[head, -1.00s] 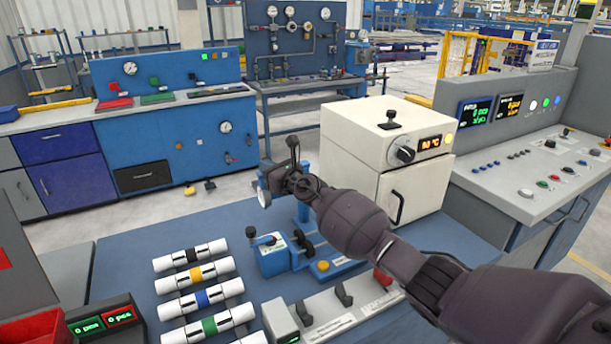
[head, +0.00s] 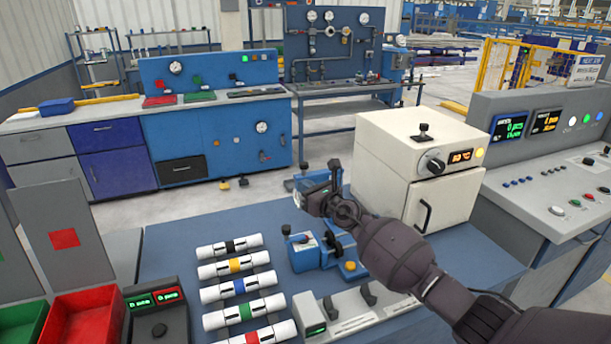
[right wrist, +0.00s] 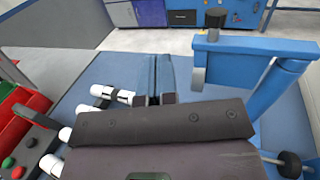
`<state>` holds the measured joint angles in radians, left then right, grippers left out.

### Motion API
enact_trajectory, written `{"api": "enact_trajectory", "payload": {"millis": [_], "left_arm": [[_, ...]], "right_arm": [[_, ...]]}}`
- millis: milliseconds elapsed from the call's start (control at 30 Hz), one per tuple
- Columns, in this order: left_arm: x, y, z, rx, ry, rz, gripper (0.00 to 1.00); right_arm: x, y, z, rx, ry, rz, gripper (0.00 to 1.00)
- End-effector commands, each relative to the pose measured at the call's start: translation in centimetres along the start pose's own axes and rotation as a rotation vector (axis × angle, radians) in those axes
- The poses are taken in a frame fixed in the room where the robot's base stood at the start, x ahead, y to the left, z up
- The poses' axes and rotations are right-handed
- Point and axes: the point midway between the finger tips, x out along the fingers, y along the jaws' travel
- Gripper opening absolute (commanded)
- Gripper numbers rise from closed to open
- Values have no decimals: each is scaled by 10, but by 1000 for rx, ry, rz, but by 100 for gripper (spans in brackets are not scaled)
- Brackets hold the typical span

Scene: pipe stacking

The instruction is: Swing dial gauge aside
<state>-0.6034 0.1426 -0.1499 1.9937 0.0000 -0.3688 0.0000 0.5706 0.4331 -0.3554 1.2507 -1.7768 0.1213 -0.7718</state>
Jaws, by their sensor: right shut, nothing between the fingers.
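The dial gauge stand shows best in the right wrist view as a blue post (right wrist: 275,95) with a blue arm (right wrist: 255,46) reaching left. A black knob (right wrist: 216,18) tops the arm's end, and a grey part (right wrist: 197,68) hangs below it. In the head view a small pale round face (head: 297,200), apparently the dial gauge, shows just left of my right gripper (head: 334,168). My right gripper is shut and empty; in the right wrist view its fingers (right wrist: 154,98) are left of the stand. Contact with the gauge cannot be told. My left gripper is not in view.
Several white pipes with coloured bands (head: 232,287) lie in a row on the blue table. A blue clamp device (head: 306,253) stands below my right gripper in the picture. A white oven (head: 395,155) stands behind my arm. Red bin (head: 85,318) and grey console are at left.

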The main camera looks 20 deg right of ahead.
Motion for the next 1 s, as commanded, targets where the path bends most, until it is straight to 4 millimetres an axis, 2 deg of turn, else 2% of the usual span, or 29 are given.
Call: {"api": "enact_trajectory", "payload": {"millis": [33, 200, 433, 667, 767, 833, 1000], "left_arm": [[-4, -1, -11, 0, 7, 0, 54], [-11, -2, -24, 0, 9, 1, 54], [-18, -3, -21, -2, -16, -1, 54], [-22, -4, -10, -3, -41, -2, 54], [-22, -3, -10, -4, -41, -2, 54], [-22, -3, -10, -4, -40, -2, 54], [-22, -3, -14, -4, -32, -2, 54]], "right_arm": [[-5, 4, 3, 2, 1, 0, 0], [-20, 16, 2, 2, 2, 1, 0], [-37, 29, 1, 2, 1, 1, 0], [-42, 32, 0, 27, -1, -2, 0], [-42, 30, 4, 144, -28, -18, 0], [-42, 30, 14, 275, -64, -23, 0], [-44, 32, 50, 662, -180, -15, 0]]}}
